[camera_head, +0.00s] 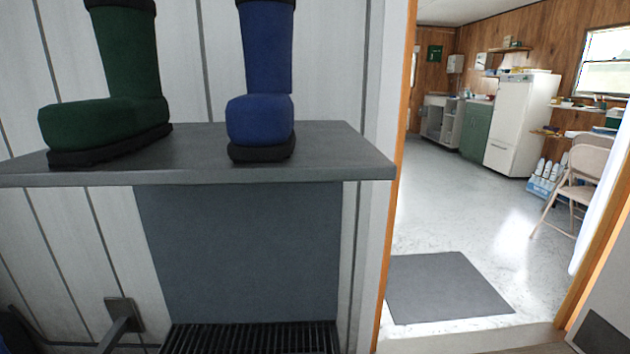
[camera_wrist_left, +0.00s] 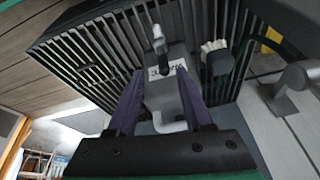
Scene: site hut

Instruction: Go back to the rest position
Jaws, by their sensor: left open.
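My left gripper (camera_wrist_left: 160,72) shows in the left wrist view with two purple fingers spread apart. A grey metal piece with a small lettered label (camera_wrist_left: 168,70) shows between and beyond the fingers. I cannot tell whether the fingers touch it. Neither gripper shows in the head view, and my right gripper is in neither view.
A grey shelf (camera_head: 330,160) carries a green boot (camera_head: 120,110) and a blue boot (camera_head: 262,100). A black slatted grate (camera_head: 250,338) lies below; it also shows in the wrist view (camera_wrist_left: 75,60), near a white-bristled brush (camera_wrist_left: 215,58). A doorway right opens onto clear floor with a mat (camera_head: 447,287).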

